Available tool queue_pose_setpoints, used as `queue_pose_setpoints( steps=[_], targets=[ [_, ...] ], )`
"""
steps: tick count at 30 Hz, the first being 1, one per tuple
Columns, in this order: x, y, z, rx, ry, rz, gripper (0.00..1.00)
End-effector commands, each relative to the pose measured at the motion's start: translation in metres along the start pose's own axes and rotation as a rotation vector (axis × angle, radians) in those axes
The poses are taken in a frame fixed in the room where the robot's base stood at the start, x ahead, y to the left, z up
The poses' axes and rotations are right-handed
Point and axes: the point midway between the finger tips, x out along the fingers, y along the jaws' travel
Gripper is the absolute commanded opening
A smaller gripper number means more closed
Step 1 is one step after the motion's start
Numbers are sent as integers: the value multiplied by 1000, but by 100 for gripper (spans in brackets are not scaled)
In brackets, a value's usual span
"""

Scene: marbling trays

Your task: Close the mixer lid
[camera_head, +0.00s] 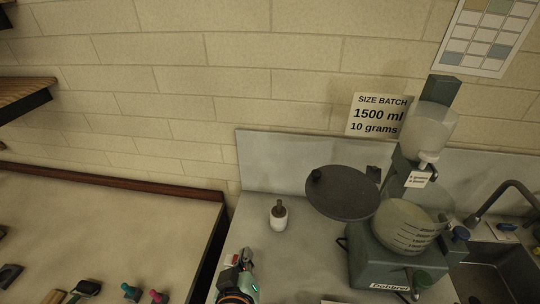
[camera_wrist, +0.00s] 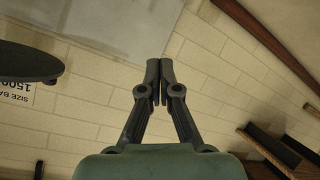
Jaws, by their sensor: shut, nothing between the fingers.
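The mixer (camera_head: 378,262) stands on the counter at the right in the head view, with a clear bowl marked with lines (camera_head: 408,232). Its round dark lid (camera_head: 342,193) is swung open to the left of the bowl, with a small knob near its left edge. Part of the lid also shows at the left edge of the wrist view (camera_wrist: 25,62). My gripper (camera_wrist: 159,98) is shut and empty in the wrist view. In the head view my arm's end (camera_head: 240,275) is low in the picture, left of the mixer and apart from the lid.
A small white bottle (camera_head: 279,216) with a dark top stands between my arm and the lid. A dispenser (camera_head: 432,130) rises behind the bowl. A sink with a faucet (camera_head: 505,190) is at the right. A tray table (camera_head: 110,220) with tools is at the left.

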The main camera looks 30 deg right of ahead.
Motion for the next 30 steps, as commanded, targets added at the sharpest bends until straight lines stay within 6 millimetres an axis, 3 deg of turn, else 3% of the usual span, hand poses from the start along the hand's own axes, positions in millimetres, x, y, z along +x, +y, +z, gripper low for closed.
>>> queue_pose_setpoints(
  steps=[1,6,12,16,23,30],
  targets=[
    [6,17,-13,-45,-16,64,0],
    [30,69,-43,-271,-68,319,0],
    [43,118,-93,-628,-122,600,0],
    [48,126,-107,-762,-135,681,0],
    [54,130,-107,-774,-138,691,0],
    [88,159,-113,-772,-140,691,0]
  ],
)
